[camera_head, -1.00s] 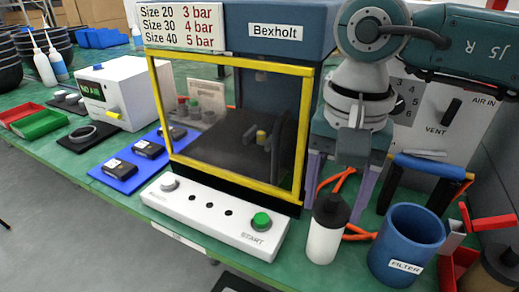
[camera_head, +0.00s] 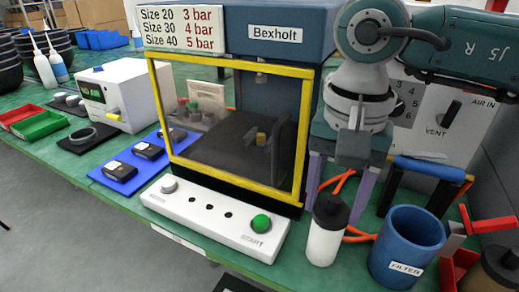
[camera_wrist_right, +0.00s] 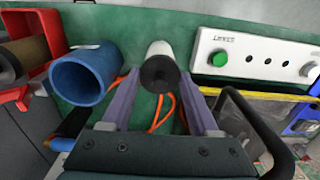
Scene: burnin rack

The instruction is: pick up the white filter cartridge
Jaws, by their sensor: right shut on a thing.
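The white filter cartridge (camera_head: 324,243) is an upright white cylinder with a black cap. It stands on the green bench between the control panel and the blue cup marked FILTER. My right gripper (camera_head: 336,205) comes down from above, its purple fingers on either side of the capped end. In the right wrist view the black cap of the cartridge (camera_wrist_right: 159,74) shows between the fingers of the right gripper (camera_wrist_right: 158,82). The jaws are shut on the cartridge, though the exact contact is hard to see. My left gripper is not in view.
The blue FILTER cup (camera_head: 407,240) stands close on the right. The white control panel (camera_head: 215,215) with its green START button is close on the left, before the yellow-framed Bexholt chamber (camera_head: 236,70). An orange cable (camera_head: 358,235) lies behind the cartridge. Red bins are at the far right.

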